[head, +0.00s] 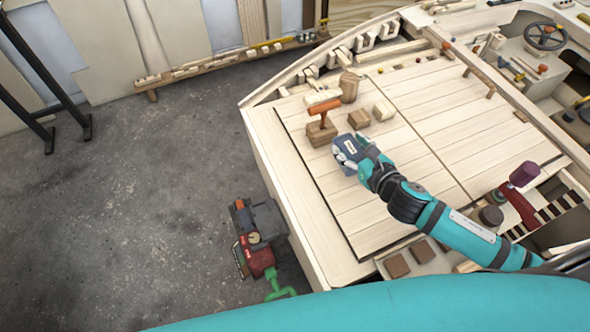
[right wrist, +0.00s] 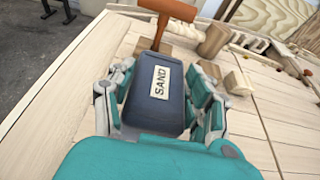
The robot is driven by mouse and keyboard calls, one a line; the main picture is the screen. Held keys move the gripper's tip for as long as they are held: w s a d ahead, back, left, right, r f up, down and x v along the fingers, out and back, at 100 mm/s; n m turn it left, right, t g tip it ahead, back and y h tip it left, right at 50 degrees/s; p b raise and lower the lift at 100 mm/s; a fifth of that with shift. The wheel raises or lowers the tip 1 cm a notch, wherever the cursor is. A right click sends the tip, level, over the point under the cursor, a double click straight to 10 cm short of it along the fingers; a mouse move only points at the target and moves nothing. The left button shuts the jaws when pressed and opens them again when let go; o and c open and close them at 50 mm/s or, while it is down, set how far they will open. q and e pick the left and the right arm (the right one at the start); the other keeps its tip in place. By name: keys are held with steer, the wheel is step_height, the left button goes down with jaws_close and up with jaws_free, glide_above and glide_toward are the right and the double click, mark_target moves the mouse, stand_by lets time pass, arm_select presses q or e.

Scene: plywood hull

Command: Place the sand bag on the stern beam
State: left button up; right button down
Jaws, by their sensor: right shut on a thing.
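The sand bag (head: 345,147) is a dark blue-grey block with a cream label. In the right wrist view the bag (right wrist: 155,105) shows the word SAND on its label. My right gripper (head: 355,158) is shut on it, with a finger on each side in the right wrist view (right wrist: 160,108). The bag is over the pale plank deck; whether it touches the planks is unclear. A pale beam (head: 290,195) runs along the deck's left edge; I cannot tell for sure that it is the stern beam. My left gripper is not in view.
More wooden blocks (head: 383,111) lie nearby. A red clamp-like tool (head: 520,190) is at the right. The deck's near left part is clear.

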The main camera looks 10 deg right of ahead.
steer(key=a, duration=0.4)
steer(key=w+a+p, duration=0.1)
steer(key=a, duration=0.2)
steer(key=shift+f, duration=0.25)
steer(key=a, duration=0.6)
steer(key=shift+w+a+f+p, duration=0.1)
steer(key=shift+a+f+p, duration=0.05)
steer(key=shift+f+p, duration=0.15)
steer(key=shift+a, duration=0.2)
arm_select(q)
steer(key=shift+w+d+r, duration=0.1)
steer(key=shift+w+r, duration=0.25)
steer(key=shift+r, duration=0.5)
arm_select(e)
steer(key=shift+f, duration=1.8)
steer(key=shift+f, duration=0.15)
steer(key=c, duration=0.5)
jaws_free()
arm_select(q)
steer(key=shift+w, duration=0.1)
